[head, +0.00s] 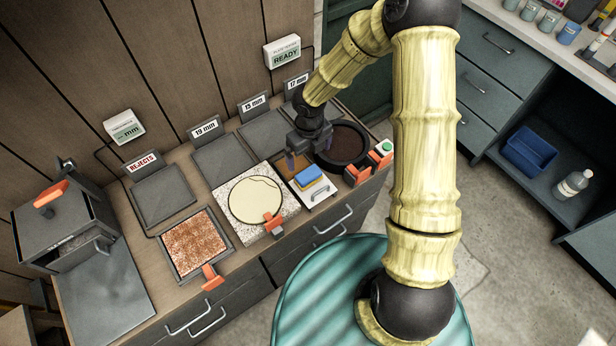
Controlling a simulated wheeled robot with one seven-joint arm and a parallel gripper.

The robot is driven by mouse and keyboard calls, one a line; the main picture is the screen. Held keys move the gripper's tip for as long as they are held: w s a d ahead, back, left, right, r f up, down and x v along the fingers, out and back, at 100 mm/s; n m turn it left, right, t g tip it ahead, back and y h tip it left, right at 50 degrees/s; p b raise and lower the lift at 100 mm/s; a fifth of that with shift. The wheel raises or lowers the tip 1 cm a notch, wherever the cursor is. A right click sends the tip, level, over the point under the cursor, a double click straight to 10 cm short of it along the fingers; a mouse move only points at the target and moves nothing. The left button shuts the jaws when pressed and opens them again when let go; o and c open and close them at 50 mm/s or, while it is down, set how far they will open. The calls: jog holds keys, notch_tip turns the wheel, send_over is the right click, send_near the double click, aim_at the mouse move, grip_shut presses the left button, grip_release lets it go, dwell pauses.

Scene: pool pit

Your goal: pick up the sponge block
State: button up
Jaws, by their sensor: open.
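The sponge block (308,175), blue on top with a yellow layer below, lies at the front of the bench in the head view. It rests on or in front of a small pale box with a handle (318,193); I cannot tell exactly how it is supported. My gripper (305,158) points down just behind and above the sponge block. Its jaws are open and appear empty. The sponge block's top is clear to see, and the gripper does not visibly touch it.
A round dark pan (366,148) stands right of my gripper, with an orange and green-buttoned unit (384,150) beside it. A speckled stone plate (285,213) with a cream disc lies left. Labelled grey trays (222,162) line the back.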

aim_at(308, 174)
notch_tip(308, 174, down, 7)
jog(key=shift+f, duration=0.2)
jog(key=shift+f, duration=0.1)
notch_tip(308, 174, down, 5)
jog(key=shift+w+a+f+p, duration=0.1)
jog(key=shift+p, duration=0.25)
jog(key=shift+c, duration=0.4)
jog(key=c, duration=1)
